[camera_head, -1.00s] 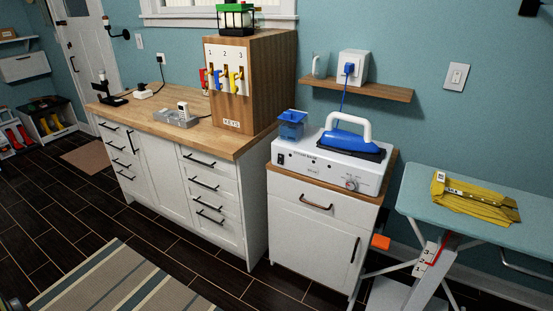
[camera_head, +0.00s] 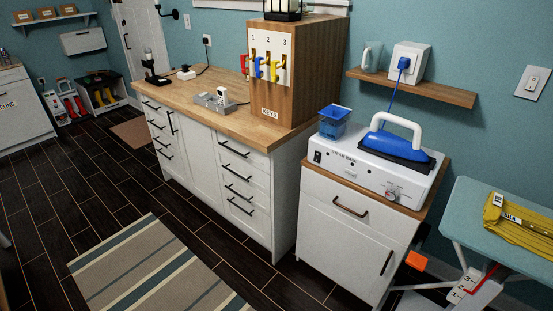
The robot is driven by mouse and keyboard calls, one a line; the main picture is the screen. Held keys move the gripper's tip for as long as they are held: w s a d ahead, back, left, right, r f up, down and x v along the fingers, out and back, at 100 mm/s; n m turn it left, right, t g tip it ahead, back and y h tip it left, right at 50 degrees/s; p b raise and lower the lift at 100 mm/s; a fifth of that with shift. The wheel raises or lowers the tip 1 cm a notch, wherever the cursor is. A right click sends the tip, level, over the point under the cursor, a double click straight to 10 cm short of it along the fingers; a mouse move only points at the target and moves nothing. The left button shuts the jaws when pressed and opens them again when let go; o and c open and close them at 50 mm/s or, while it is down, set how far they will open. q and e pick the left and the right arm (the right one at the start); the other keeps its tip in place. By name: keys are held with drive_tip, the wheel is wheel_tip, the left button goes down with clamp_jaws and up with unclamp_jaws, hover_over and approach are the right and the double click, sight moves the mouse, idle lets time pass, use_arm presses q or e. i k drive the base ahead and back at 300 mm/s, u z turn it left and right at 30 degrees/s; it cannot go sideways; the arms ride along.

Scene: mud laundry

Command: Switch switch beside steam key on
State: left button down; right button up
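The white steam station (camera_head: 365,182) stands on a small white cabinet at the right. A small black switch (camera_head: 317,156) sits at the left end of its front panel; its on or off position is too small to tell. Small lettering, a small mark and a round knob (camera_head: 393,195) are also on this panel. I cannot make out a steam key there. A blue iron with a white handle (camera_head: 400,140) rests on top, and a blue water tank (camera_head: 334,121) is at its left end. Neither of my grippers is in view.
A wooden key box (camera_head: 315,80) with coloured keys stands on the wooden counter (camera_head: 185,95). A wall shelf (camera_head: 420,89) holds a white socket box with a blue plug. An ironing board (camera_head: 475,210) with yellow cloth is at the right. The dark floor in front is mostly clear, with a striped rug (camera_head: 160,265).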

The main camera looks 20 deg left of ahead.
sight(317, 154)
drive_tip(key=u, duration=0.3)
drive_tip(key=i, duration=1.45)
drive_tip(key=z, duration=0.65)
